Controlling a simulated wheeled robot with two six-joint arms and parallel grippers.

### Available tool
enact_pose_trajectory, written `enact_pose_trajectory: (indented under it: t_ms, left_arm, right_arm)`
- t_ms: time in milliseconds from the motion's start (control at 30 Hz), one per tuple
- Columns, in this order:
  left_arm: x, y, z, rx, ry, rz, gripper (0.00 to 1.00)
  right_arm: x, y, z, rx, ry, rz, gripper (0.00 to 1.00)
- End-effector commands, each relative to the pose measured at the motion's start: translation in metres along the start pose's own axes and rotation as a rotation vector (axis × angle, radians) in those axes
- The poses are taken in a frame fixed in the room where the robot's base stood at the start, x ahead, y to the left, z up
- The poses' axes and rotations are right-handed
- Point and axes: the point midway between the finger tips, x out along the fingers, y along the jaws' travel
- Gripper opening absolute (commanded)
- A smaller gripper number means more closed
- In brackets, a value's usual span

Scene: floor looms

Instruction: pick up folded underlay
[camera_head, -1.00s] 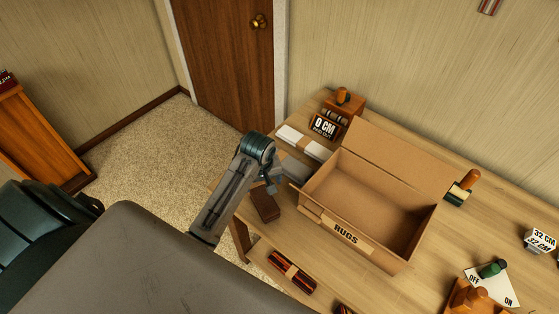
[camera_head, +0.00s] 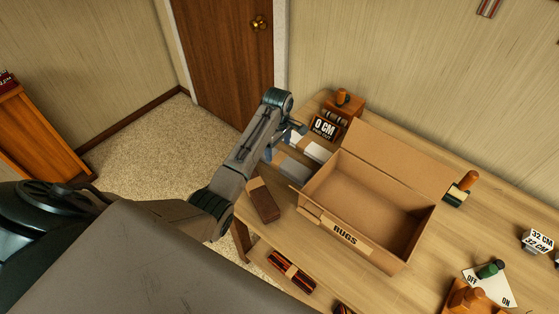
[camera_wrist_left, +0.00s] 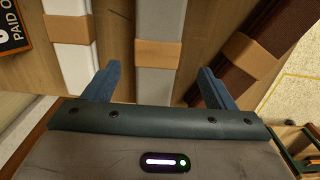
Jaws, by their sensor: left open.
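Three folded bundles lie side by side on the wooden table: a white one (camera_head: 317,151), a grey one (camera_head: 294,169) and a dark brown one (camera_head: 265,204). Each has a tan band in the left wrist view; I cannot tell for sure which is the underlay. In the left wrist view, the grey bundle (camera_wrist_left: 160,20) runs between the open fingers (camera_wrist_left: 159,72), with the white bundle (camera_wrist_left: 72,50) to the left and the brown bundle (camera_wrist_left: 240,60) to the right.
An open cardboard box labelled RUGS (camera_head: 372,204) stands right of the bundles. An OFF/ON plate (camera_head: 493,284) is at the right. A dark banded roll (camera_head: 291,271) lies low in front.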

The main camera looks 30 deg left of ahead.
Motion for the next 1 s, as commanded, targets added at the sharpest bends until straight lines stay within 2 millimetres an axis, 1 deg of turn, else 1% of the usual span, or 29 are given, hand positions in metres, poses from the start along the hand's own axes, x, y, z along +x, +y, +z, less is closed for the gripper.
enact_pose_trajectory:
  t_ms: [67,267,300,400,500,667,700,767,800,967,1000]
  left_arm:
    - [0.005,0.0,0.001,0.0,-0.001,-0.002,0.78]
    - [0.03,0.004,0.003,0.002,-0.001,-0.003,0.78]
    - [0.037,0.003,0.003,0.001,-0.001,-0.004,0.78]
    - [0.048,0.004,0.003,0.001,0.0,-0.002,0.78]
    - [0.052,0.004,0.003,0.002,0.0,-0.001,0.78]
    - [0.053,0.004,0.003,0.002,0.001,0.0,0.78]
    - [0.053,0.004,0.003,0.002,0.001,0.0,0.74]
    - [0.053,0.004,0.003,0.002,0.001,0.0,0.62]
    - [0.052,0.004,0.003,0.002,0.001,0.0,0.55]
    - [0.052,0.004,0.002,0.002,0.001,0.0,0.23]
    - [0.052,0.004,0.002,0.002,0.001,0.001,0.21]
  right_arm:
    - [-0.004,0.0,0.0,0.0,0.0,0.0,0.36]
    - [-0.017,0.002,-0.002,0.0,0.0,0.001,0.36]
    - [-0.017,0.002,-0.002,0.0,0.0,0.001,0.36]
    - [-0.018,0.003,-0.002,-0.001,0.0,0.002,0.36]
    - [-0.018,0.004,-0.002,-0.001,0.0,0.003,0.36]
    - [-0.018,0.004,-0.002,-0.001,0.0,0.003,0.36]
    - [-0.018,0.004,-0.002,-0.001,0.0,0.003,0.36]
    - [-0.018,0.004,-0.002,-0.001,0.0,0.003,0.36]
    - [-0.018,0.004,-0.002,-0.001,0.0,0.003,0.36]
    - [-0.018,0.004,-0.002,-0.001,0.0,0.003,0.36]
    - [-0.018,0.004,-0.002,-0.001,0.0,0.003,0.36]
